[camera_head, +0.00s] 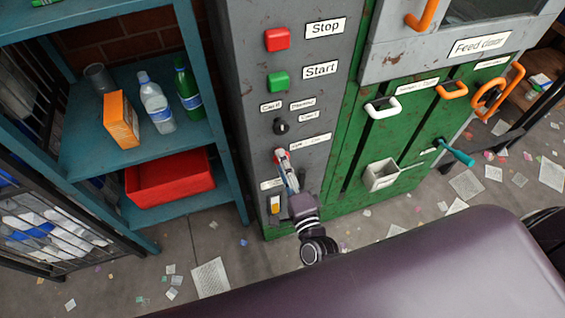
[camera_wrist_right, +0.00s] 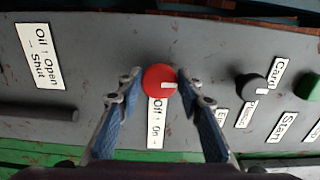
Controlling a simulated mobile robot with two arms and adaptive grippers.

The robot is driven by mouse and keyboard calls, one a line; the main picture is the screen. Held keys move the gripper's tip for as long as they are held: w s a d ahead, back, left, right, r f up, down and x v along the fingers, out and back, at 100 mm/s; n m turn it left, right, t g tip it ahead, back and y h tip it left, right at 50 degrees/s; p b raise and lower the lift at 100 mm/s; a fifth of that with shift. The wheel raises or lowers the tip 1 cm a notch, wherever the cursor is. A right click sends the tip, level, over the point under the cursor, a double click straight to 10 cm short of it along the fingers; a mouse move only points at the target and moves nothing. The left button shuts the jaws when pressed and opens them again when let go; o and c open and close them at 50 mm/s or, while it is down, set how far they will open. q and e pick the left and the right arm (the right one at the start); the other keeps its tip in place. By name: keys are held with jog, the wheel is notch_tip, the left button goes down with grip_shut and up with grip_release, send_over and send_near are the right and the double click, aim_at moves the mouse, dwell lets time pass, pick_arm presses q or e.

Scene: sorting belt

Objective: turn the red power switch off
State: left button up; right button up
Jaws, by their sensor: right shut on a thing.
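The red power switch (camera_wrist_right: 156,76) is a round red knob with a white pointer mark on the grey panel. In the right wrist view the mark points to the right, and a white Off/On label (camera_wrist_right: 156,128) sits just below the knob. My right gripper (camera_wrist_right: 158,88) has its two blue fingers against opposite sides of the knob, shut on it. In the head view my right gripper (camera_head: 285,166) reaches up to the panel, and the fingers partly hide the knob. My left gripper is not in view.
Above the switch are a black knob (camera_head: 281,127), a green Start button (camera_head: 278,82) and a red Stop button (camera_head: 277,39). A yellow-and-white switch (camera_head: 275,204) is below. A teal shelf (camera_head: 140,142) stands left; green doors with handles are right. Paper scraps litter the floor.

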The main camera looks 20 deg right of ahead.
jog(key=o, duration=1.1)
jog(key=s, duration=1.2)
jog(key=shift+d, duration=0.15)
jog(key=shift+f, duration=0.1)
